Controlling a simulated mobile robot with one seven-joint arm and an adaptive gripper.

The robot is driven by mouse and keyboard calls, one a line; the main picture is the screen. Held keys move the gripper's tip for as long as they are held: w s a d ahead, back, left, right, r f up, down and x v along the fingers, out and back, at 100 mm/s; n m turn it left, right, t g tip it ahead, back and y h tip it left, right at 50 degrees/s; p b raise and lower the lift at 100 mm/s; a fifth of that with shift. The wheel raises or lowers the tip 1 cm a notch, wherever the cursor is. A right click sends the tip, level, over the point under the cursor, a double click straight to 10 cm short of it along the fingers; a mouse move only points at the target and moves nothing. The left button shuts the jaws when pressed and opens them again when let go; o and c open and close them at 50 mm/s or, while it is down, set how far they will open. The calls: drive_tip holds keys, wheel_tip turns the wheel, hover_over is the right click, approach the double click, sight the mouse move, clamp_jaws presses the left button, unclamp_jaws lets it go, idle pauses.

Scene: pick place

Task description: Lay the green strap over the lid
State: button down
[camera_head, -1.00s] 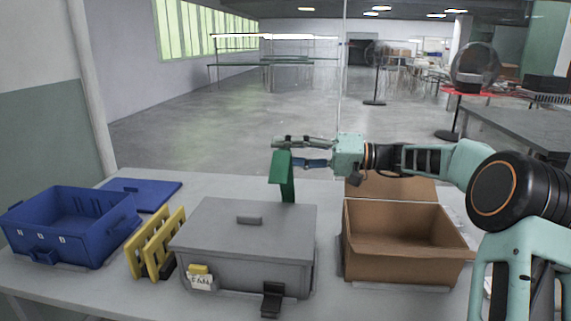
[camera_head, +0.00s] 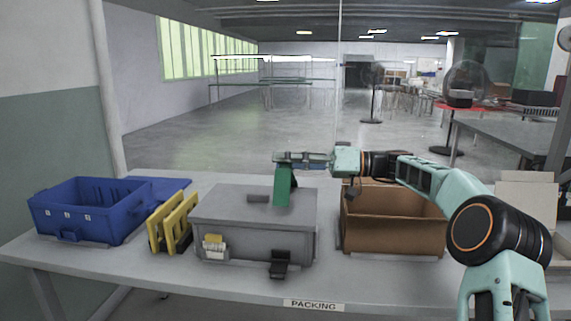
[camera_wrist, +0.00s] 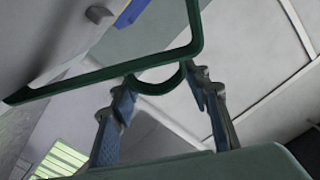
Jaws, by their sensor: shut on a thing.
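The green strap (camera_head: 285,190) hangs from my gripper (camera_head: 279,158) like a folded band, above the back right of the grey box. My gripper is shut on its top. The strap's lower end overlaps the grey lid (camera_head: 222,205) in the head view; I cannot tell whether it touches. In the wrist view, the green strap (camera_wrist: 110,72) runs as a bent band with a rounded loop between the fingers of my gripper (camera_wrist: 160,92).
A blue crate (camera_head: 90,212) and yellow rack (camera_head: 173,222) stand left of the grey box. An open cardboard box (camera_head: 393,235) stands close on its right, under my arm. A black latch (camera_head: 280,265) hangs at the grey box's front. The table's front strip is clear.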

drive_tip(key=shift+s+f, duration=0.15)
drive_tip(key=shift+s, duration=0.1)
idle(0.3)
drive_tip(key=c, duration=1.4)
unclamp_jaws()
drive_tip(key=shift+o, duration=0.2)
drive_tip(key=d, duration=1.2)
drive_tip(key=shift+s, duration=0.2)
drive_tip(key=shift+a, duration=0.1)
